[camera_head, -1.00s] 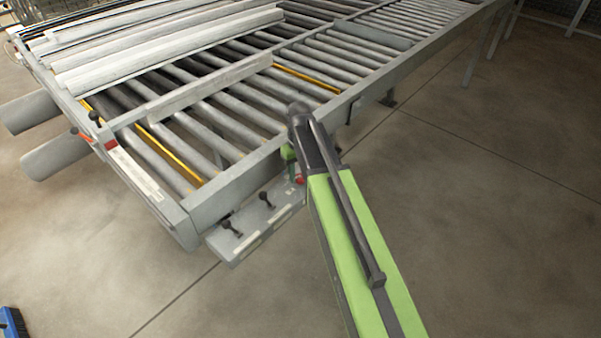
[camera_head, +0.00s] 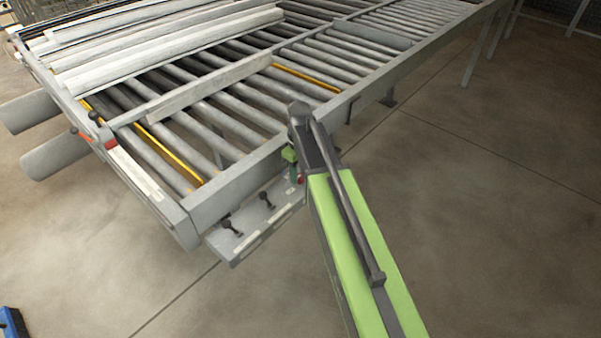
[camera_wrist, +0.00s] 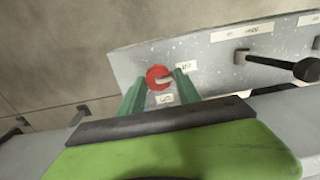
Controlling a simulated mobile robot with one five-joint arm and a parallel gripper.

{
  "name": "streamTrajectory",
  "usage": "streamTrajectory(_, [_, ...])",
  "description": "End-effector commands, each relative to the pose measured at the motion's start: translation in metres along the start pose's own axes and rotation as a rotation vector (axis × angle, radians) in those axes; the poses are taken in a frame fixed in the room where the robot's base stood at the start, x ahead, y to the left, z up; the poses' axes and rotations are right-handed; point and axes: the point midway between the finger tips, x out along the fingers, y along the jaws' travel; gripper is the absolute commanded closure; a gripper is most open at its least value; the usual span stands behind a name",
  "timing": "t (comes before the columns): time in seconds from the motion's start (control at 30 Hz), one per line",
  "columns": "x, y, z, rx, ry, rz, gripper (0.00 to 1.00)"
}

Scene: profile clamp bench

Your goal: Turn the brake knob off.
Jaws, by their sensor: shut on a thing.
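The brake knob (camera_wrist: 158,76) is a round red knob with a pale slanted mark across its face, on a grey panel (camera_wrist: 210,64) in the wrist view. My gripper (camera_wrist: 160,84) is shut on it, with one green finger on each side. Small white labels sit right of the knob and below it; I cannot read them surely. In the head view my gripper (camera_head: 293,166) is at the right end of the panel (camera_head: 240,241), and my arm hides most of the knob.
Two black levers (camera_head: 230,228) (camera_head: 266,201) stick out of the same panel, left of my gripper in the head view. The roller conveyor frame (camera_head: 240,180) rises directly behind. Long pale profiles (camera_head: 160,50) lie on the rollers. The floor right of my arm is clear.

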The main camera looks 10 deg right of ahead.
Motion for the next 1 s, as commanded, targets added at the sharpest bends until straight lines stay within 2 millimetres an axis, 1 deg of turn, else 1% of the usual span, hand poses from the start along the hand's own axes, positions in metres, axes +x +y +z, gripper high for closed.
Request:
streamTrajectory(0.17, [0.000,0.001,0.001,0.000,-0.002,0.002,1.00])
streamTrajectory(0.2, [0.000,0.001,0.001,0.000,-0.002,0.002,0.58])
streamTrajectory(0.33, [0.000,0.001,0.001,0.000,-0.002,0.001,0.41])
streamTrajectory(0.37, [0.000,0.001,0.001,0.000,-0.001,0.001,0.39])
streamTrajectory(0.63, [0.000,0.000,0.000,0.001,-0.001,0.001,0.39])
streamTrajectory(0.77, [-0.006,0.000,0.000,0.001,-0.001,0.001,0.39])
streamTrajectory(0.87, [-0.018,0.000,0.000,0.001,0.000,0.001,0.39])
streamTrajectory(1.0, [-0.044,0.000,0.000,0.001,0.000,0.001,0.39])
